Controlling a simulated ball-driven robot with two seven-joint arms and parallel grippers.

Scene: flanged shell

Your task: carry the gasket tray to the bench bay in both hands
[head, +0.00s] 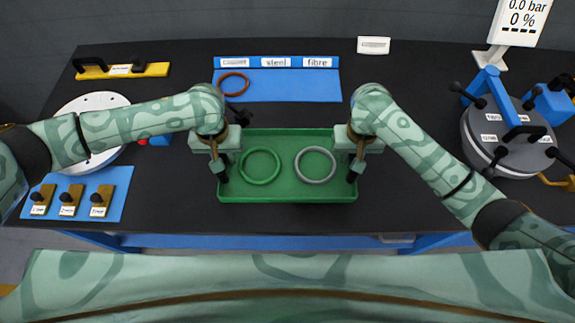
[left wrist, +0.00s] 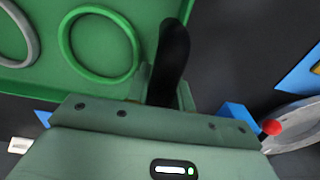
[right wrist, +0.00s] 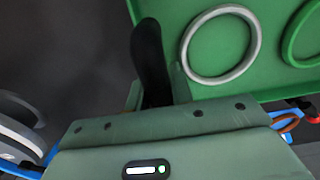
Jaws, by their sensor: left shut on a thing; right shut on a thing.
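The green gasket tray (head: 288,193) is at the middle of the dark bench in the head view, near its front edge. A green ring (head: 260,166) and a grey ring (head: 315,165) lie in it, side by side. My left gripper (head: 221,172) is shut on the tray's left side. My right gripper (head: 355,172) is shut on the tray's right side. The tray looks level; I cannot tell whether it touches the bench. The left wrist view shows the tray (left wrist: 135,25) by the finger, and the right wrist view shows it (right wrist: 270,80) too.
A blue mat (head: 290,85) with labels and a brown ring (head: 234,84) lies behind the tray. A round grey flanged lid (head: 508,138) stands at right. A pale disc (head: 92,103) and a blue plate with knobbed pieces (head: 118,178) are at left. A gauge display (head: 520,20) stands back right.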

